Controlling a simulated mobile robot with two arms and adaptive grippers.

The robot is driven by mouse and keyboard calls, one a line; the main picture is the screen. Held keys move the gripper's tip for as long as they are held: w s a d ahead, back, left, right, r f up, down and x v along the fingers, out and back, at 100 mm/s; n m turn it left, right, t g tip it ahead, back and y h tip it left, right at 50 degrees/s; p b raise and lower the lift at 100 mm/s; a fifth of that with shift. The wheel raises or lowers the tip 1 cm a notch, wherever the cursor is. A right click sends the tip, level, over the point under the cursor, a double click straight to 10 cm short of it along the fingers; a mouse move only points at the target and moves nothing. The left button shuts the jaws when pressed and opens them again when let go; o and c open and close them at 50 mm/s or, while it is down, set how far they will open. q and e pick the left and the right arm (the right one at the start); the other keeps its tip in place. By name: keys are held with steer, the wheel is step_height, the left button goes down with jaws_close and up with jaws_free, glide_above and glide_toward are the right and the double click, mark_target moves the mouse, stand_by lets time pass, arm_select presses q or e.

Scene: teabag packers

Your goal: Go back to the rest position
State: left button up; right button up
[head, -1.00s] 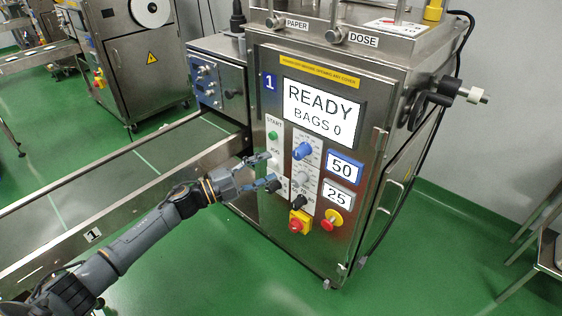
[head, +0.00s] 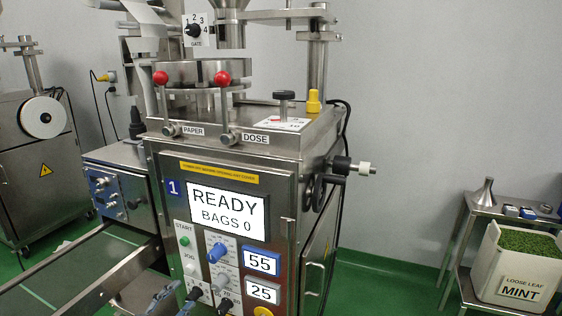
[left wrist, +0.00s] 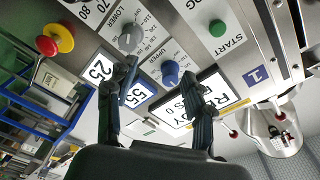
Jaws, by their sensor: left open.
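My left gripper (left wrist: 160,110) is open and empty in the left wrist view, its two fingers apart in front of the panel of machine 1. In the head view only a part of the left gripper (head: 170,298) shows at the bottom edge, in front of the lower panel. The machine's screen (head: 228,213) reads READY, BAGS 0. The blue upper knob (head: 217,253) also shows in the left wrist view (left wrist: 170,72). The displays read 55 (head: 262,262) and 25 (head: 263,291). My right gripper is not in view.
A conveyor (head: 75,275) runs along the left. A handwheel (head: 318,190) sticks out on the machine's right side. A shelf table at the right bears a white bin of loose leaf mint (head: 510,270). Green floor lies free between machine and shelf.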

arm_select(q)
steer(key=s+d+f+n+g+y, duration=0.1)
steer(key=s+f+n+g+y, duration=0.1)
steer(key=s+f+n+y, duration=0.45)
steer(key=s+f+n+g+y, duration=0.1)
steer(key=s+f+n+g, duration=0.25)
steer(key=f, duration=0.65)
steer(key=s+d+f+n+g, duration=0.3)
steer(key=s+f+g, duration=0.1)
steer(key=s, duration=0.7)
steer(key=s+d+f+n+g, duration=0.2)
steer(key=s+d+f+g, duration=0.15)
steer(key=s, duration=0.85)
steer(key=s+a+f+g+p, duration=0.1)
steer(key=s+a+f+p, duration=0.1)
steer(key=s+f+p, duration=0.3)
steer(key=s+a+f+g+p, duration=0.1)
steer(key=s+f+p, duration=0.4)
steer(key=s+p, duration=0.9)
steer(key=shift+a+g, duration=0.3)
steer(key=shift+a, duration=0.1)
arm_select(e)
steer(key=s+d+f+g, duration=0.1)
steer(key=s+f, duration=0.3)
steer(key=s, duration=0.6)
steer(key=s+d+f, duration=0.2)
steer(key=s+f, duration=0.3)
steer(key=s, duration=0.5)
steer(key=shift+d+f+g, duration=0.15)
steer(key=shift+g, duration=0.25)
